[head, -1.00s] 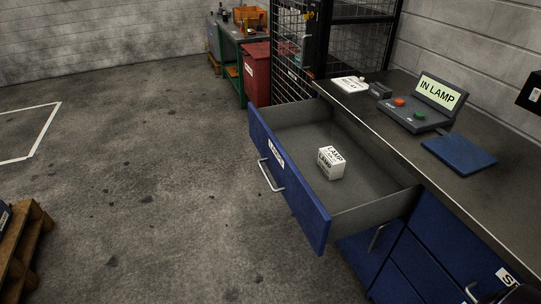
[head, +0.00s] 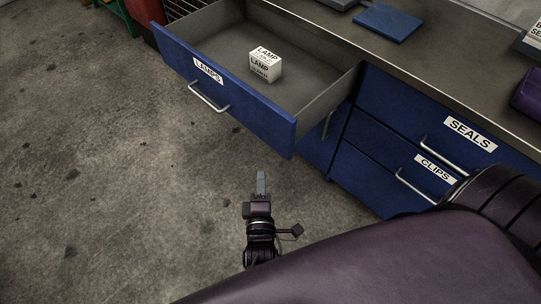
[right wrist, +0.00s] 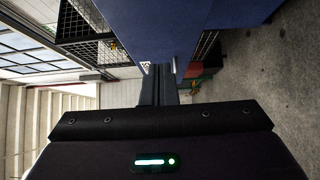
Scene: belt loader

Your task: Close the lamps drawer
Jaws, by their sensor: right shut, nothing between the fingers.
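The lamps drawer (head: 224,85) is pulled well out of the bench, with a blue front, a LAMPS label and a silver bar handle (head: 209,98). A white lamp box (head: 265,64) lies inside it on the grey drawer floor. My right gripper (head: 261,178) is shut and empty. In the head view it is below the drawer front, apart from the handle. In the right wrist view its fingers (right wrist: 159,84) point toward a blue panel that fills the upper middle. My left gripper is not in view.
The seals drawer (head: 411,119) and clips drawer (head: 389,165) are shut to the right, with bar handles sticking out. A blue pad (head: 389,23) lies on the bench top. The concrete floor (head: 110,180) to the left is clear.

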